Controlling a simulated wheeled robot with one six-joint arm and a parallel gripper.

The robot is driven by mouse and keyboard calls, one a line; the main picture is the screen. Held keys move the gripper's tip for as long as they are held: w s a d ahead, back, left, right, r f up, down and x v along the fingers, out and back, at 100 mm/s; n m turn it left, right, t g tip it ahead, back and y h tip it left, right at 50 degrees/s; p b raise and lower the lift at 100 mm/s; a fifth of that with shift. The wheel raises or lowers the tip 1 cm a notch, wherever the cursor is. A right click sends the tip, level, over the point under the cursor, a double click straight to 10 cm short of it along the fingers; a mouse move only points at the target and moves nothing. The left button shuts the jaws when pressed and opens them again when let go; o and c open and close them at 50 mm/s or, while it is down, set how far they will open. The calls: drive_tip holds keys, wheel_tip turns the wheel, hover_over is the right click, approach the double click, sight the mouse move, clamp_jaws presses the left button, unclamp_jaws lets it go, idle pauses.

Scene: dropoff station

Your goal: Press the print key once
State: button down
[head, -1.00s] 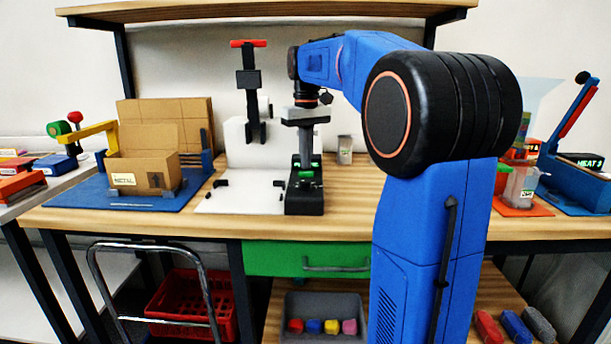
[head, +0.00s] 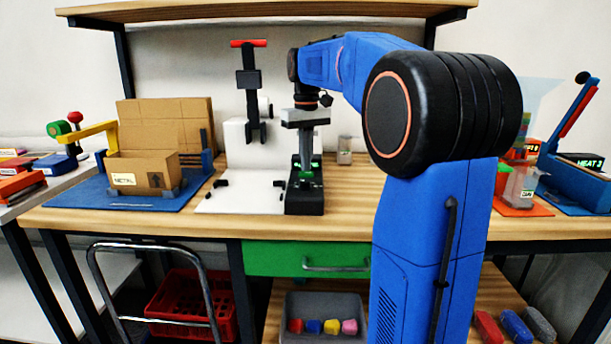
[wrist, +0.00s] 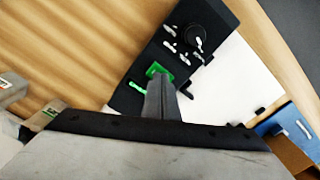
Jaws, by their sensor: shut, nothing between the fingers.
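A black device (head: 305,206) stands on the bench beside the white press base. It carries a green key (wrist: 153,70) and a thin green bar (wrist: 137,87), both seen in the wrist view. No label is readable on either, so I cannot tell for sure which is the print key. My gripper (head: 305,168) points down over the device, shut and empty. In the wrist view its fingertips (wrist: 160,80) are right at the green key and cover part of it. I cannot tell whether they touch it.
A white stand (head: 240,195) with a red-handled lever press is left of the device. A cardboard box (head: 140,172) sits on a blue mat further left. A small grey cup (head: 344,150) stands behind right. Bare bench lies right of the device.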

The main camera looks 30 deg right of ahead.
drive_tip(key=shift+f, duration=0.45)
idle(0.4)
drive_tip(key=shift+r, duration=0.1)
wheel_tip(320, 180, up, 7)
idle(1.0)
idle(0.7)
